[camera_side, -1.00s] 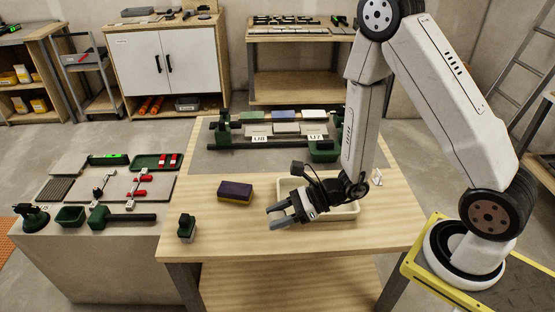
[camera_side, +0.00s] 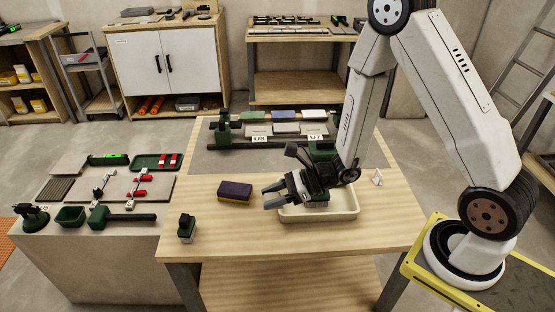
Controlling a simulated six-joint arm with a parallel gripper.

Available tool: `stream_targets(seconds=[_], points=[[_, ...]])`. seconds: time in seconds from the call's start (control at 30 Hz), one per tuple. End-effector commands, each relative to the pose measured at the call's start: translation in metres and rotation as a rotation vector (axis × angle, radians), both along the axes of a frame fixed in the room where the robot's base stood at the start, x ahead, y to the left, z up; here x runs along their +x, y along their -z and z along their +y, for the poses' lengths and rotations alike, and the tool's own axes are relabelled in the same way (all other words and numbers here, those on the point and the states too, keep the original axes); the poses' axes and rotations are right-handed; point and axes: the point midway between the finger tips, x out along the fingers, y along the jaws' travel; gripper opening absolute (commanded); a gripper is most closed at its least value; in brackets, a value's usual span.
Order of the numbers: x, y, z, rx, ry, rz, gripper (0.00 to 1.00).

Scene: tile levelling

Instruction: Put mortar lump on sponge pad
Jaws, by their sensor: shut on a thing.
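The sponge pad (camera_side: 235,191) is a block with a dark purple top and a yellow-brown lower layer. It lies flat on the wooden table, left of my gripper. My gripper (camera_side: 269,196) is just right of the pad, over the left edge of the cream tray, with its fingers pointing left. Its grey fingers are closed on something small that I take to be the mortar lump. The lump cannot be made out clearly between the fingers. A gap shows between the gripper and the pad.
The cream tray (camera_side: 345,213) holds a green-topped grey block (camera_side: 317,202), partly hidden by my gripper. A small dark green block (camera_side: 186,228) stands at the table's front left. A rack with tiles (camera_side: 286,128) stands behind. The wooden table around the pad is clear.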

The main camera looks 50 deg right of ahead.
Motion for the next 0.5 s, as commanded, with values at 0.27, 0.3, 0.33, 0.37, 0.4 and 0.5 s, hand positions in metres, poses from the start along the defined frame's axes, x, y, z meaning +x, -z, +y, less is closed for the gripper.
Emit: stream_targets(seconds=[0.27, 0.3, 0.33, 0.37, 0.4, 0.5], points=[[0.047, -0.022, -0.040, -0.005, 0.079, -0.006, 0.00], [0.051, -0.024, -0.044, -0.006, 0.086, -0.006, 0.00], [0.053, -0.025, -0.046, -0.006, 0.091, -0.005, 0.00], [0.054, -0.026, -0.047, -0.006, 0.094, -0.006, 0.00], [0.056, -0.027, -0.049, -0.006, 0.096, -0.004, 0.00], [0.057, -0.027, -0.049, -0.007, 0.099, -0.003, 0.00]])
